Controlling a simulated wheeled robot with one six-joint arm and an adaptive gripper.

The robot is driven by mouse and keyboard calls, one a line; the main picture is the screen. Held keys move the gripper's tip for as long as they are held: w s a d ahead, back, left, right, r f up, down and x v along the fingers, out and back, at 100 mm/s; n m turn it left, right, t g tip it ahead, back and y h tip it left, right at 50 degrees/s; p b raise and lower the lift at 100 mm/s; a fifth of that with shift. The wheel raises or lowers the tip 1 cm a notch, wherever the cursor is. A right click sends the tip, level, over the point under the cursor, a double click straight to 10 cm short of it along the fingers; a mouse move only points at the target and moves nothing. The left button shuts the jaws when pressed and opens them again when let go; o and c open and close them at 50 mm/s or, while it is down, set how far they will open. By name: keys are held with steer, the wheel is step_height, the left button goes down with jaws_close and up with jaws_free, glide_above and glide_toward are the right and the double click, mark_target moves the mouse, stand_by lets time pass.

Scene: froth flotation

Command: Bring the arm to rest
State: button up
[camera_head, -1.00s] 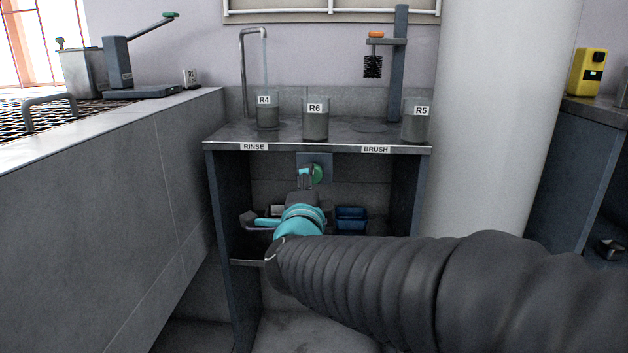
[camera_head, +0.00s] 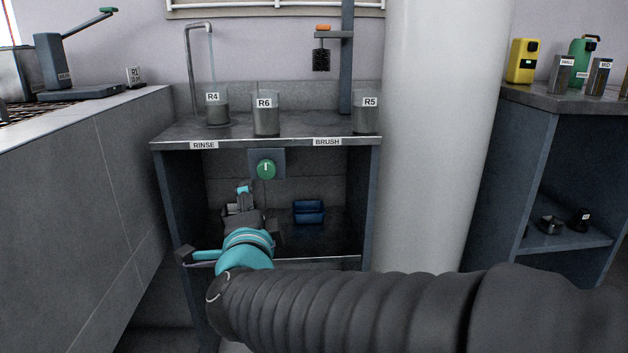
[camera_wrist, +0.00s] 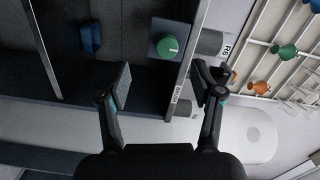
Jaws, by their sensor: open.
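My gripper (camera_head: 241,205) is in front of the open shelf below the bench top, seen from behind in the head view. It sits below and left of a green knob (camera_head: 266,169) on a grey plate at the back wall. In the wrist view my gripper (camera_wrist: 165,85) shows two dark fingers spread apart with nothing between them. The green knob (camera_wrist: 168,46) shows beyond the fingers, apart from them. My dark ribbed arm crosses the lower right of the head view and hides part of the shelf.
The bench top (camera_head: 240,136) carries cups R4 (camera_head: 217,110), R6 (camera_head: 265,118) and R5 (camera_head: 366,117). A brush (camera_head: 321,60) hangs above it. A blue tray (camera_head: 309,211) lies inside the shelf. A white column (camera_head: 432,150) stands right; a grey wall (camera_head: 80,200) stands left.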

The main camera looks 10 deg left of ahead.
steer(key=s+a+f+n+g+y, duration=0.55)
steer(key=s+f+n+g, duration=0.2)
steer(key=n, duration=0.25)
steer(key=s+d+f+n+g+h+p, duration=0.2)
steer(key=s+d+f+n+g+h, duration=0.15)
steer(key=d+n, duration=0.2)
steer(key=s+d+r+m+h+p, duration=0.1)
steer(key=s+d+r+h+p, duration=0.1)
steer(key=d, duration=0.9)
steer(key=s+d+r+m+h+p, duration=0.1)
steer(key=s+d+r+h+p, duration=0.1)
steer(key=d, duration=1)
steer(key=s+d+r+m+h+p, duration=0.1)
steer(key=s+d+r+h+p, duration=0.1)
steer(key=d, duration=1)
steer(key=h+p, duration=0.1)
steer(key=p, duration=0.1)
steer(key=shift+s+d+r+p, duration=0.15)
steer(key=shift+s+p, duration=0.2)
